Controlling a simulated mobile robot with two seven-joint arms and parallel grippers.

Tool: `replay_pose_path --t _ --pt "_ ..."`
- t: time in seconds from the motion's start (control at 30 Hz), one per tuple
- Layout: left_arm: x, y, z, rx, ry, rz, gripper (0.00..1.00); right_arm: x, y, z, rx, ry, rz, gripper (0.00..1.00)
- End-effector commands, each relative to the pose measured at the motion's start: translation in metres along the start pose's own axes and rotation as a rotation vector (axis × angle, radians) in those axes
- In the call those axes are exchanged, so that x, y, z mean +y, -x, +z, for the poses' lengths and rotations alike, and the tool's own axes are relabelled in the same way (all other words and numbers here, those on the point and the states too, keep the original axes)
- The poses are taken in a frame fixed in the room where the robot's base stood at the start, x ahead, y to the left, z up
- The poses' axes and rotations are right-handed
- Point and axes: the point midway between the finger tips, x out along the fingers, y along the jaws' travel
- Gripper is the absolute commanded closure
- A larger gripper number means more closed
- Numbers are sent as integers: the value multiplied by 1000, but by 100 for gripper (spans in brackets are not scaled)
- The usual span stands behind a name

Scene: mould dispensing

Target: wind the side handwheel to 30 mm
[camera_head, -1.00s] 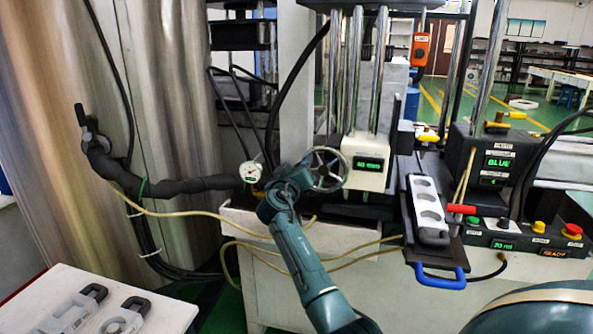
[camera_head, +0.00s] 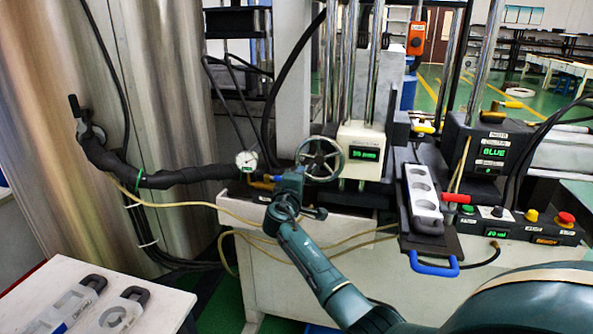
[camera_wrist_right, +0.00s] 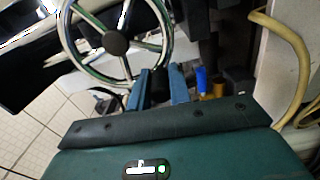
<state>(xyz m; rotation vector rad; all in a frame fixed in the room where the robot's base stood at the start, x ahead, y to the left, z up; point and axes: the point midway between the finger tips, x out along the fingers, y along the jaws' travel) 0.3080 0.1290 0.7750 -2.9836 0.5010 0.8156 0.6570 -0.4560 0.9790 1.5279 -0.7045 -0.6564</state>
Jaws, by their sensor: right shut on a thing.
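The side handwheel (camera_head: 319,159) is a grey spoked wheel on the left of the press, beside a cream block. The block's green display (camera_head: 364,154) seems to read in the thirties of mm, but its digits are blurred. My right gripper (camera_head: 291,178) is at the wheel's lower left edge in the head view. In the right wrist view, the handwheel (camera_wrist_right: 116,42) stands beyond my right gripper (camera_wrist_right: 160,86), whose fingers are shut on the wheel's handle at its rim. The handle is mostly hidden between the fingers. My left gripper is not in view.
A round gauge (camera_head: 246,160) and a dark hose (camera_head: 165,179) are left of the wheel. A mould tray with a blue handle (camera_head: 434,266) and a button panel (camera_head: 517,227) are to the right. A white table (camera_head: 150,300) with mould pieces stands at lower left.

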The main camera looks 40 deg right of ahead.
Motion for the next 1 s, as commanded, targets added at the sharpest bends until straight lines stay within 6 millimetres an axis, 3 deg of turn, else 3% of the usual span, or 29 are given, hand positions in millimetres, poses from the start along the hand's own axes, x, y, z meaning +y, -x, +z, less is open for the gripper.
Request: replay_pose_path --t 0.5,1.0 --pt "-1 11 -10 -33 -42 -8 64 -10 0 22 1 435 2 100" --pt "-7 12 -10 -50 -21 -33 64 -15 0 31 0 591 3 100"
